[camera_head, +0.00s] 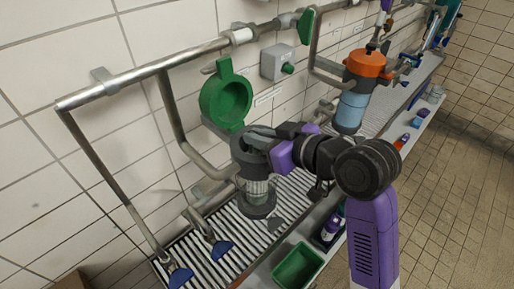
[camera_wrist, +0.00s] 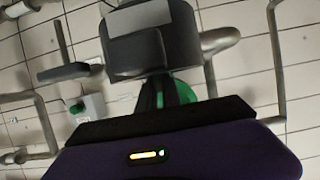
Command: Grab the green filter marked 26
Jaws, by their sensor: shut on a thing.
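A green round fitting (camera_head: 226,100), open in the middle, hangs on the wall pipe; part of it shows behind in the wrist view (camera_wrist: 178,92). No mark 26 can be read on it. My gripper (camera_head: 262,140) is in front of and below this fitting, shut on a dark grey canister (camera_head: 247,160). In the wrist view the canister (camera_wrist: 150,52) fills the upper middle, with a pale band on top. Below it in the head view is a clear ribbed section (camera_head: 257,188) with a dark round base (camera_head: 257,208). Whether this is all one piece is unclear.
A green bin (camera_head: 298,268) stands at the front. An orange-topped blue filter unit (camera_head: 352,105) and a grey box with green button (camera_head: 278,62) are to the right.

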